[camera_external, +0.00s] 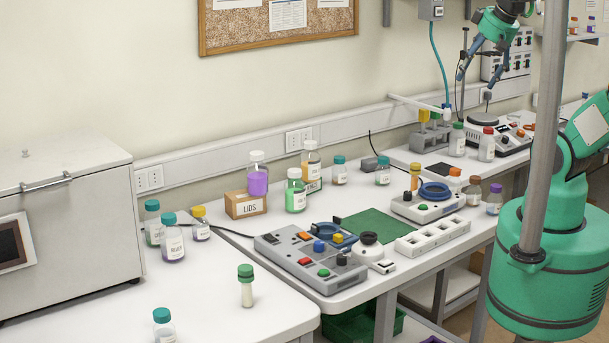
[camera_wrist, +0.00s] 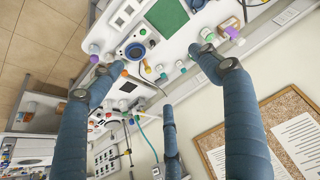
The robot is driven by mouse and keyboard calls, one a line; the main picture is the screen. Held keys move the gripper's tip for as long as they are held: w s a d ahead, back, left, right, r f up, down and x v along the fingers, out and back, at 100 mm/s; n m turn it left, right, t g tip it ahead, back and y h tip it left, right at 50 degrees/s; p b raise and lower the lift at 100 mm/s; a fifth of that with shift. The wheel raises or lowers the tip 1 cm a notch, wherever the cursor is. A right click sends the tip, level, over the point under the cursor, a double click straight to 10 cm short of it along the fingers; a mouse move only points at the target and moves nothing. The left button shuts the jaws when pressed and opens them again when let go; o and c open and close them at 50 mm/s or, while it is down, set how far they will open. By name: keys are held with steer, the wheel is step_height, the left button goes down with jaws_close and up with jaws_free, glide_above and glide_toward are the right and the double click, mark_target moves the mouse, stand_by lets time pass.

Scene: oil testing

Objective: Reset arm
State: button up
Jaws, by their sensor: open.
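My green arm (camera_external: 545,255) stands at the right in the external view. My gripper (camera_external: 482,72) is raised high above the back right of the bench, beside the wall-mounted panels, with its fingers pointing down. In the wrist view my gripper (camera_wrist: 152,75) shows blue-grey fingers spread wide apart with nothing between them. The gripper is open, empty and touches nothing that I can see. Part of my arm is hidden behind a grey pole (camera_external: 545,120) in the external view.
The white bench (camera_external: 110,300) carries several lidded bottles, a LIDS box (camera_external: 245,204), a button panel (camera_external: 310,256), a green mat (camera_external: 372,226) and a white rack (camera_external: 433,235). A metal oven (camera_external: 65,215) stands left. A corkboard (camera_external: 278,25) hangs on the wall. Air around the gripper looks clear.

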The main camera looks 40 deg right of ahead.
step_height(320, 180, down, 14)
steer(key=b, duration=1.3)
steer(key=shift+b, duration=0.4)
steer(key=shift+r, duration=0.15)
steer(key=shift+c, duration=0.2)
